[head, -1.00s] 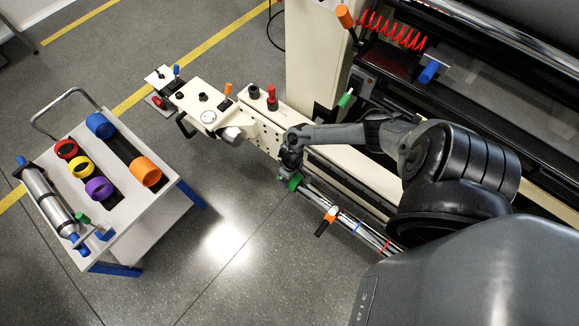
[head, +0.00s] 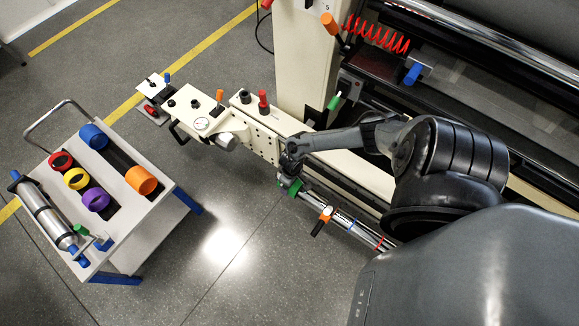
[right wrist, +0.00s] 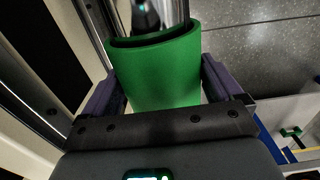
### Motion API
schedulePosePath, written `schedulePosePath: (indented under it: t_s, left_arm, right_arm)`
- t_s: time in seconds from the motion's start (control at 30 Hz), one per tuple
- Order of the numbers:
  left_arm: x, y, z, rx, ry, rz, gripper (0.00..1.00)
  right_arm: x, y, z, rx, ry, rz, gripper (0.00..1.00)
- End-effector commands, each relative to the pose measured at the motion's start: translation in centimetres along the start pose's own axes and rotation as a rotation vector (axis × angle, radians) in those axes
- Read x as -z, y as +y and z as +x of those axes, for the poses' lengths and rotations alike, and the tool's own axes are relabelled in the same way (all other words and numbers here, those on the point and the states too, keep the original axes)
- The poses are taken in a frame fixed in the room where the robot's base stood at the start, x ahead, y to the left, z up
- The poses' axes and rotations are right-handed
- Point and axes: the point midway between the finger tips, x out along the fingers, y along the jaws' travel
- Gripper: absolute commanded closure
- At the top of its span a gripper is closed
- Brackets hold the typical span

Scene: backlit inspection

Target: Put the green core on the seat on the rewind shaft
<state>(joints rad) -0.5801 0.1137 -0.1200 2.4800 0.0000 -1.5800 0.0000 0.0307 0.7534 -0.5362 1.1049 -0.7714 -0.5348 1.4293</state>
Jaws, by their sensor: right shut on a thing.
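The green core (head: 291,186) is a short, open tube at the free left end of the rewind shaft (head: 342,220). My right gripper (head: 289,178) is shut on it. In the right wrist view the green core (right wrist: 155,72) sits between the two fingers of my right gripper (right wrist: 155,90). The bright shaft (right wrist: 165,14) lines up with its mouth and appears to enter it; how far is hidden. Farther along, the shaft carries a blue band (head: 351,225) and a red band (head: 379,243); which marks the seat is unclear. My left gripper is out of view.
An orange-collared black handle (head: 323,219) stands at the shaft between core and bands. A cream machine arm (head: 255,135) lies behind the core. A cart (head: 130,222) with coloured cores and a roller stands left. Open floor lies between cart and shaft.

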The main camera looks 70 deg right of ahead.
Motion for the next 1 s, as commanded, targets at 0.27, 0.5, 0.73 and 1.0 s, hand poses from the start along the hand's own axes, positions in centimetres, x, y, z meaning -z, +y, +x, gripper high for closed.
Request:
schedulePosePath:
  t_s: [0.27, 0.5, 0.73, 1.0]
  left_arm:
    - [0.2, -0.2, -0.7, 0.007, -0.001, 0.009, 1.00]
    - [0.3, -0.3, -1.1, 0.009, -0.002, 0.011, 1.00]
    - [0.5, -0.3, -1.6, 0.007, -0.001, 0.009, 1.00]
    - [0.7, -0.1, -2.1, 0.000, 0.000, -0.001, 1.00]
  right_arm:
    - [-0.9, 0.0, -0.1, 0.001, -0.002, 0.000, 0.44]
    - [-1.6, -0.1, -0.1, 0.001, -0.001, -0.001, 0.44]
    - [-2.3, 0.0, -0.1, 0.001, -0.001, -0.001, 0.44]
    - [-3.1, 0.0, -0.1, 0.001, -0.002, 0.000, 0.44]
